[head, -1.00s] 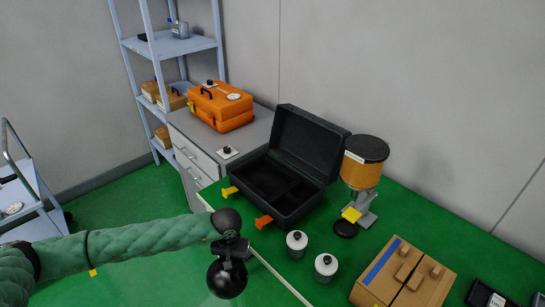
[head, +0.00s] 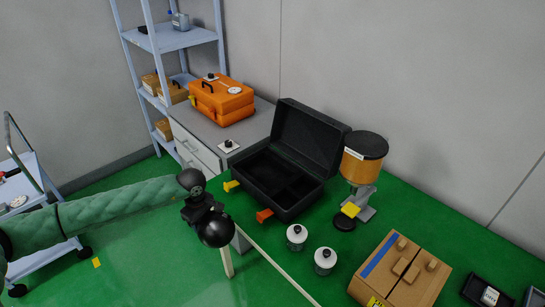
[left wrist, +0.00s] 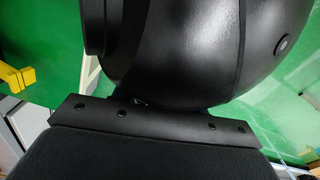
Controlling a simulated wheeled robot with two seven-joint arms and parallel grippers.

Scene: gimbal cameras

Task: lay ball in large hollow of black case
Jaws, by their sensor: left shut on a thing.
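The black ball (head: 215,229) is held in my left gripper (head: 202,213), in front of and left of the case in the head view. In the left wrist view the ball (left wrist: 200,50) fills the upper middle, and the gripper's fingertips are hidden. The black case (head: 283,208) stands open on the green table, its lid raised at the back. Its inside has a large hollow (head: 262,175) on the left and smaller ones towards the right. The ball is outside the case and apart from it. My right gripper is not in view.
Two white jars (head: 297,236) stand in front of the case. An orange dispenser with a black lid (head: 362,160) stands right of it. A cardboard box (head: 400,272) lies at the front right. An orange toolbox (head: 222,101) sits on the grey cabinet behind.

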